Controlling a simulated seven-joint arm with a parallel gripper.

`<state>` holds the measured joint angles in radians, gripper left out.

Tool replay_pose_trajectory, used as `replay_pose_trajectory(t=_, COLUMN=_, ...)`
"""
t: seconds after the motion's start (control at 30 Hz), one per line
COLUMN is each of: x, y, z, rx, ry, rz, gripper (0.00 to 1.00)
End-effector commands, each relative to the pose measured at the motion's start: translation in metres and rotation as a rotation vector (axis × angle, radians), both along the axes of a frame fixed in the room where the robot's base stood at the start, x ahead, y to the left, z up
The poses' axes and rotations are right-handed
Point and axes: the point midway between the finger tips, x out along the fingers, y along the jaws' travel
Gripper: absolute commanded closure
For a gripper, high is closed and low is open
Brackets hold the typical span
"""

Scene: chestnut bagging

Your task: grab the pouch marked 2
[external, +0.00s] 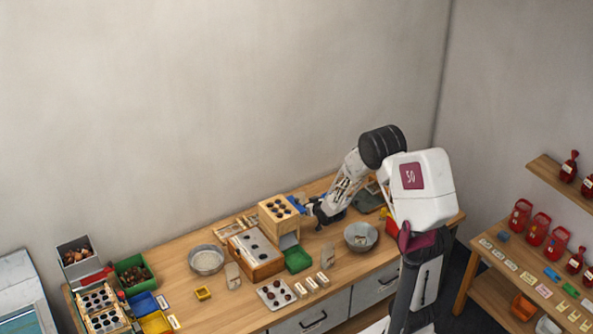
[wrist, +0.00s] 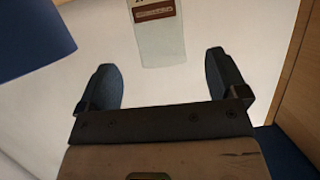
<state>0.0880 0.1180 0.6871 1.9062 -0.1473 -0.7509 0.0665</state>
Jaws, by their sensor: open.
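No number 2 can be read in either view, so I cannot tell which pouch is marked 2. Two small pale pouch-like items stand on the workbench in the external view: one at the left (external: 233,275) and one at the right (external: 328,255). My gripper (external: 318,217) is above the bench beside the wooden box with dark holes (external: 279,213). In the wrist view my gripper (wrist: 162,80) has its two dark fingers spread, with nothing between them. A pale, flat item with a brown and white label (wrist: 158,32) lies beyond the fingertips; its marking is unreadable.
Metal bowls (external: 206,260) (external: 361,237), a green tray (external: 298,260) and a dish of chestnuts (external: 275,294) crowd the bench (external: 225,310). Red bags (external: 540,228) stand on a side table at the right. A wooden edge (wrist: 303,75) is close on the right in the wrist view.

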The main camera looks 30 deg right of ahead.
Motion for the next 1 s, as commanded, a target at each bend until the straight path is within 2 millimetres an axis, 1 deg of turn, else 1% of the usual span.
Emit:
replay_pose_trajectory(t=0.2, x=0.014, y=0.0, z=-0.005, rx=0.0, ry=0.0, rz=0.0, gripper=0.08)
replay_pose_trajectory(t=0.3, x=0.017, y=0.0, z=-0.007, rx=0.0, ry=0.0, rz=0.0, gripper=0.08)
replay_pose_trajectory(t=0.77, x=0.02, y=0.0, z=-0.008, rx=0.0, ry=0.0, rz=0.0, gripper=0.08)
replay_pose_trajectory(t=1.0, x=0.031, y=0.001, z=-0.012, rx=0.0, ry=-0.001, rz=0.0, gripper=0.08)
